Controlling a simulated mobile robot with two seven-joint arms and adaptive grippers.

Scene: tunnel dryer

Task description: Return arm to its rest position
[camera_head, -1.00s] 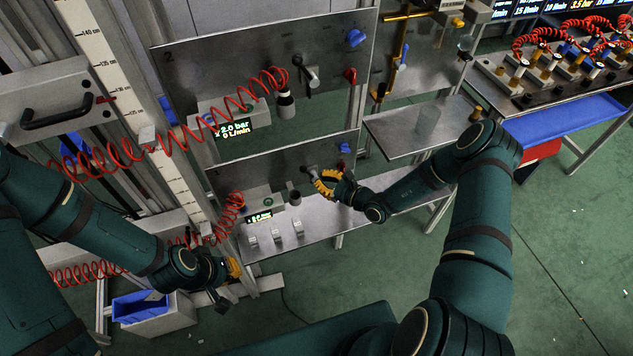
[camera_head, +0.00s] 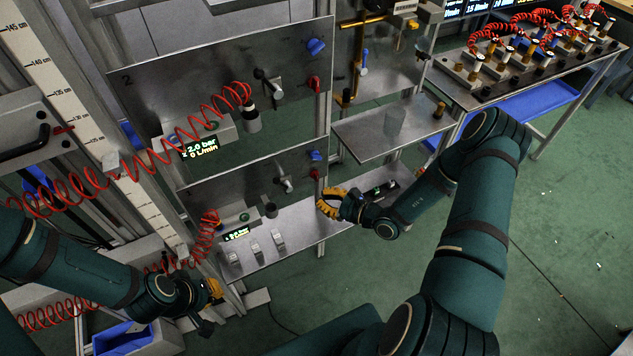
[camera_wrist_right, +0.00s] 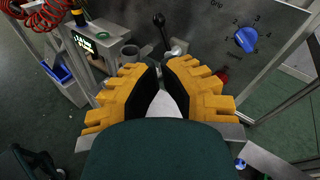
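My right gripper (camera_head: 331,204) has yellow fingers and is in front of the lower right edge of the lower panel (camera_head: 245,182), above the shelf level. It is right of and below that panel's lever (camera_head: 285,184). In the right wrist view, my right gripper (camera_wrist_right: 159,70) shows two yellow fingers with black pads, a narrow gap between their tips and nothing held. The lever (camera_wrist_right: 172,48) and blue knob (camera_wrist_right: 246,39) lie beyond it. My left gripper (camera_head: 212,305) hangs low at the left, near the frame's foot. Its finger opening is not clear.
The upper panel (camera_head: 225,85) has a red coiled hose (camera_head: 190,135). A metal shelf (camera_head: 365,140) bears a clear vessel. A bench with several fittings (camera_head: 490,75) stands at the back right. A blue-lined bin (camera_head: 125,340) is below my left arm.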

